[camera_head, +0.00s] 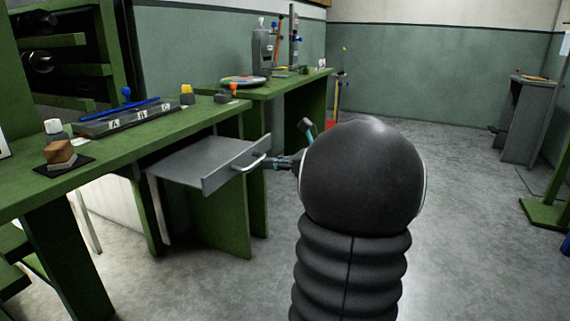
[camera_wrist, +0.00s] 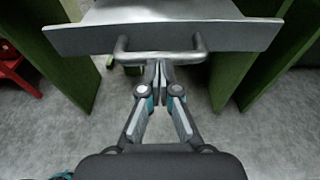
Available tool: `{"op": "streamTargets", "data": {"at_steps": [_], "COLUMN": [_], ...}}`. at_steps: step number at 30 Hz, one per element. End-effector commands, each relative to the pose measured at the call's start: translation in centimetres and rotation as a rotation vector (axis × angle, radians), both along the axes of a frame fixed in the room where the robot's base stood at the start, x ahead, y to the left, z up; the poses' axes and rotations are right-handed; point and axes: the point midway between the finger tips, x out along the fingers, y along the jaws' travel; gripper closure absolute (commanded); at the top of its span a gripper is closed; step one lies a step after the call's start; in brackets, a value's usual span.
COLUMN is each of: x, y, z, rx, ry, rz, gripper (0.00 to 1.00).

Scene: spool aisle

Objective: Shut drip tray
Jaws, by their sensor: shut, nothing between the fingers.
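The drip tray (camera_head: 212,160) is a grey metal drawer standing well out from under the green bench. Its front panel carries a bar handle (camera_head: 250,163). In the wrist view the tray front (camera_wrist: 165,37) crosses the top of the picture, with the handle (camera_wrist: 160,55) below it. My gripper (camera_head: 288,162) is in front of the handle. In the wrist view my gripper (camera_wrist: 160,66) is shut and empty, its fingertips together at the middle of the handle bar. I cannot tell whether they touch it. My arm hides part of the floor in the head view.
The green bench (camera_head: 130,140) holds a grey block with letters and a blue bar (camera_head: 125,115), and a brown block on a black mat (camera_head: 62,160). Green bench panels (camera_wrist: 245,75) stand beside and below the tray. Grey floor (camera_head: 470,230) is open to the right.

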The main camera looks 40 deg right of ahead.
Motion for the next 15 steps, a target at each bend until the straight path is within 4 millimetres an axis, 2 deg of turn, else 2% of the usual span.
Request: {"op": "streamTargets", "data": {"at_steps": [4,15], "x": [0.62,0.74], "y": [0.26,0.31], "z": [-0.15,-0.15], "rx": [0.000,0.000], "ry": [0.000,0.000], "rz": [0.000,-0.001], "gripper": [1.00,1.00]}}
